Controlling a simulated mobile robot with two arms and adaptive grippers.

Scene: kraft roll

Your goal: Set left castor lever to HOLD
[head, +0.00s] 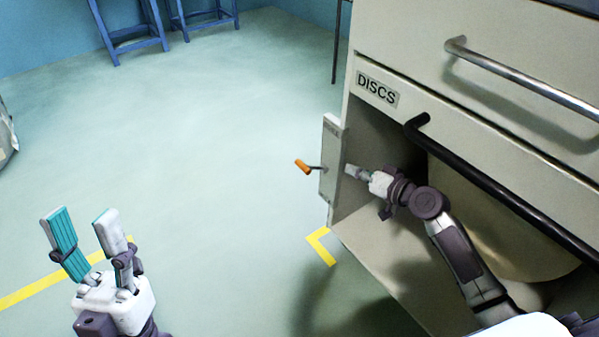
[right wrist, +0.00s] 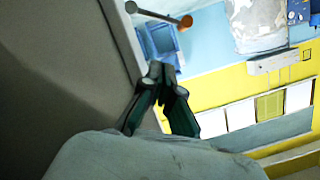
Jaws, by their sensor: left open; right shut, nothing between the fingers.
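A lever with an orange grip (head: 303,166) and a thin dark rod sticks out to the left from a narrow grey plate (head: 331,172) at the cabinet's left edge. The orange grip also shows end-on in the right wrist view (right wrist: 186,20), above my fingertips. My right gripper (head: 349,171) is shut and empty, just right of the plate at the cabinet opening, apart from the orange grip. My left gripper (head: 84,225) is open and empty, pointing up over the floor at lower left. Small marking on the plate is too small to read.
The grey cabinet (head: 425,60) has a "DISCS" label (head: 376,89), a black bar (head: 500,190) and a metal handle (head: 520,78). A large pale roll (head: 480,215) sits inside, behind my right arm. Open floor lies left; blue stools (head: 130,35) stand far back.

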